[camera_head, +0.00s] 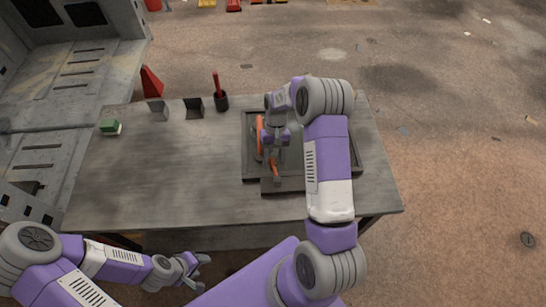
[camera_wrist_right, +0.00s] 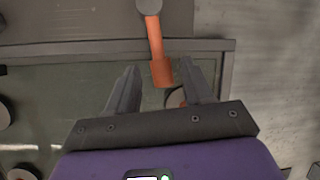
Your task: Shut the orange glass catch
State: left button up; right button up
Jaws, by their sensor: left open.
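The orange glass catch (camera_wrist_right: 156,45) is a slim lever on a grey round pivot in the right wrist view. It lies over the edge of the dark frame (camera_wrist_right: 90,50), with its broad end over the glass (camera_wrist_right: 70,95). My right gripper (camera_wrist_right: 158,67) is open, its two fingers either side of the catch's broad end; I cannot tell whether they touch it. In the head view my right arm hides much of the frame (camera_head: 250,173), and an orange piece (camera_head: 275,170) shows below the gripper. My left gripper (camera_head: 202,272) is open and empty, in front of the bench.
The grey bench (camera_head: 130,185) has free room on its left. A red-handled tool in a dark cup (camera_head: 221,103), two small grey brackets (camera_head: 193,107) and a green-topped block (camera_head: 110,127) stand toward the back. A grey panelled structure (camera_head: 60,95) stands at left.

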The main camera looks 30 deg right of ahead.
jog(key=v, duration=0.7)
jog(key=shift+r, duration=0.25)
jog(key=shift+w, duration=0.1)
dwell(0.4)
